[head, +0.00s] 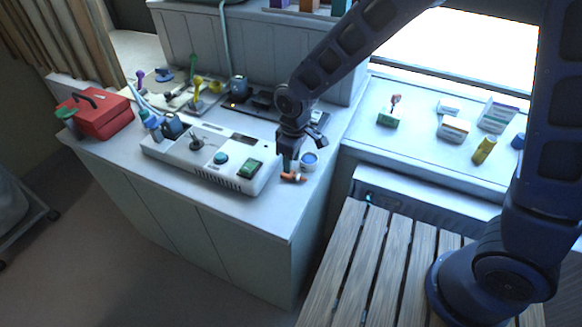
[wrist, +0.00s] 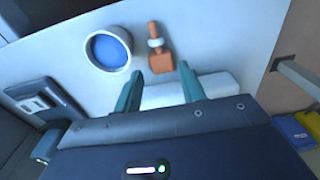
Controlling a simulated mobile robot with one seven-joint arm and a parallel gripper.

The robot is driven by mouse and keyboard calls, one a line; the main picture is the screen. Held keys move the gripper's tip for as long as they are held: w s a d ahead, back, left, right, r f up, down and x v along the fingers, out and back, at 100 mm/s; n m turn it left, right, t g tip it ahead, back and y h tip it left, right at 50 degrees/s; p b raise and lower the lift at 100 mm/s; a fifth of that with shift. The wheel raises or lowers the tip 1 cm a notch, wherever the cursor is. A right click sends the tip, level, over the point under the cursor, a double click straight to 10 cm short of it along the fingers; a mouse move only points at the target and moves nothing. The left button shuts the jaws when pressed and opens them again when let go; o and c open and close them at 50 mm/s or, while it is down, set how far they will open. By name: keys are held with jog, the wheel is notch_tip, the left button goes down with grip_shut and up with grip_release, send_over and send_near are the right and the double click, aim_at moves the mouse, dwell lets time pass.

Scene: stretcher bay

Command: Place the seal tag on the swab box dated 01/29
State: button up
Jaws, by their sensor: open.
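My gripper (head: 288,166) is open over the counter near its right front corner. In the wrist view its two green fingers (wrist: 160,84) point at a small orange piece with a pale ring (wrist: 159,50). This may be the seal tag; it also shows in the head view (head: 293,177). It lies on the counter just beyond the fingertips, and nothing is between them. Several small boxes stand on the right counter: a white box (head: 453,129), a larger box (head: 497,115), a small box (head: 448,106) and a green-and-white box (head: 388,118). Their dates are too small to read.
A white cup with blue inside (head: 309,161) stands beside the orange piece and also shows in the wrist view (wrist: 107,50). A white console (head: 205,158) is close on the left. A yellow cylinder (head: 484,150) is near the boxes. A slatted bench (head: 375,260) is in front.

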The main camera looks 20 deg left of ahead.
aim_at(293, 175)
notch_tip(293, 175, up, 8)
jog(key=shift+d+f, duration=0.15)
jog(key=shift+d, duration=0.05)
